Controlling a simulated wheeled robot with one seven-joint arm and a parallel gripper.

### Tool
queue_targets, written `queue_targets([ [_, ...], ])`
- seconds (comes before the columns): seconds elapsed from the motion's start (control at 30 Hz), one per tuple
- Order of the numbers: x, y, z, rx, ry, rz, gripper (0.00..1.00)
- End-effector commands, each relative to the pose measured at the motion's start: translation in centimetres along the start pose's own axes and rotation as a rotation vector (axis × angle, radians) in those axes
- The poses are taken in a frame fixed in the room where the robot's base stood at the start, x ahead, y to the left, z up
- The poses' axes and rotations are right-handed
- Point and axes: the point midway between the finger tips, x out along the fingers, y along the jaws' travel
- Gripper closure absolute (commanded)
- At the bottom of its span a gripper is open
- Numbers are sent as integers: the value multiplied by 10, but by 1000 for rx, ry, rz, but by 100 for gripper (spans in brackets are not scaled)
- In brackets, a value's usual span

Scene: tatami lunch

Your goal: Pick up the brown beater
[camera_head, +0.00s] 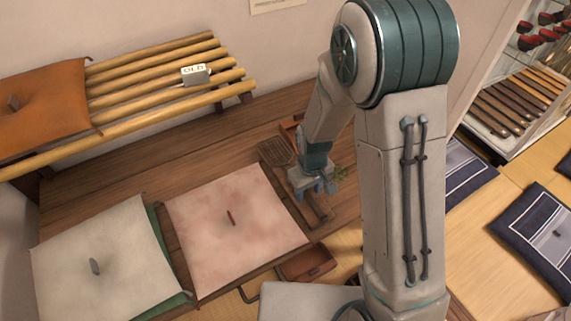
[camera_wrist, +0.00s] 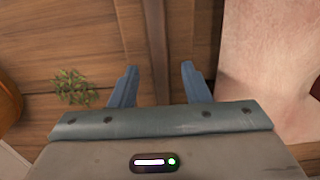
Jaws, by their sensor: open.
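The brown beater (camera_head: 277,151) lies on the dark wooden floor, with its woven head showing just left of my gripper in the head view. My gripper (camera_head: 318,191) points down over the wood and hides part of the area beside the beater. In the wrist view, a narrow brown strip (camera_wrist: 156,38), which looks like the beater's handle, runs between the two blue fingers. My gripper (camera_wrist: 158,69) is open there, with a finger on each side of the strip. I cannot tell how high the fingertips are above it.
A pink cushion (camera_head: 235,225) lies close left of my gripper. A green sprig (camera_wrist: 75,87) lies on the other side. A pale cushion (camera_head: 95,260) and a bamboo bench (camera_head: 150,70) are farther left. A brown drawer-like box (camera_head: 306,263) sits below.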

Motion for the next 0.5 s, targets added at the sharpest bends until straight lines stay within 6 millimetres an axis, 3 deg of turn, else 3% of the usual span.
queue_targets([
  [0.33, 9, 0, 0, 1, 1, 0, 57],
  [0.37, 9, 0, 0, 1, 1, 0, 60],
  [0.5, 9, 0, 0, 1, 1, 0, 99],
])
